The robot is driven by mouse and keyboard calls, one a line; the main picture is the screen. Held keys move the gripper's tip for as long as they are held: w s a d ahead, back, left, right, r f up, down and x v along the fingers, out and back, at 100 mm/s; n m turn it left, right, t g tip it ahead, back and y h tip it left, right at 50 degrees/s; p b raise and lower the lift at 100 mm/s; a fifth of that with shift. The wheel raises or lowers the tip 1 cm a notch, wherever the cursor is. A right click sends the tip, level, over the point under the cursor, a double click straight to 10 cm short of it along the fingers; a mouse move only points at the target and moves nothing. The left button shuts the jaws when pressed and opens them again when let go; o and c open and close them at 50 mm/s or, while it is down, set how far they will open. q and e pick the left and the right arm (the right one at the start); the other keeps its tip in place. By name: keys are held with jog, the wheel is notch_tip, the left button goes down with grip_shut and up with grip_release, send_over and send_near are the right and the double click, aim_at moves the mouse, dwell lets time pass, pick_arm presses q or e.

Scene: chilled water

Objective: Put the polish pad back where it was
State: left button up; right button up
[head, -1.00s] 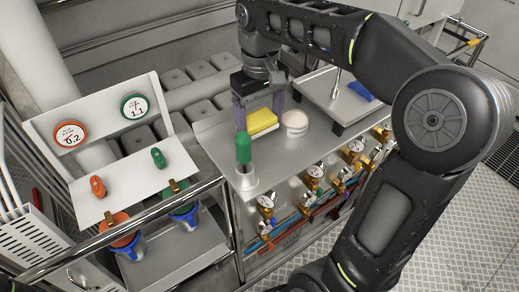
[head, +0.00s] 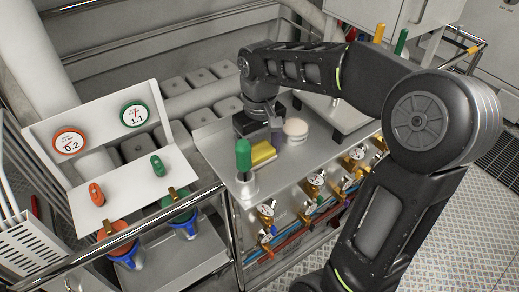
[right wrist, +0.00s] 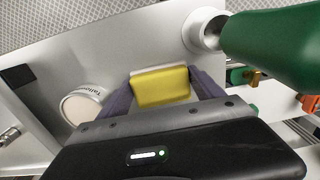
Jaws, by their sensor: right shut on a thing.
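The yellow polish pad (head: 263,153) is between the fingers of my right gripper (head: 264,141), low over the steel cart top beside the green handle. The right wrist view shows the pad (right wrist: 162,88) with a purple finger on each of its two ends, so the gripper (right wrist: 164,92) is shut on it. I cannot tell whether the pad touches the top. A pale round tin (head: 296,129) stands just right of the gripper, apart from the pad; it also shows in the right wrist view (right wrist: 84,106). My left gripper is out of view.
A green-handled tool (head: 243,154) stands upright in a white holder at the cart's near left corner, close to the pad. A raised steel plate (head: 340,118) is behind right. Brass valves and gauges (head: 314,184) line the cart's front. A gauge panel (head: 110,165) stands left.

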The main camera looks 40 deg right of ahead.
jog(key=shift+f, duration=0.1)
jog(key=o, duration=1.6)
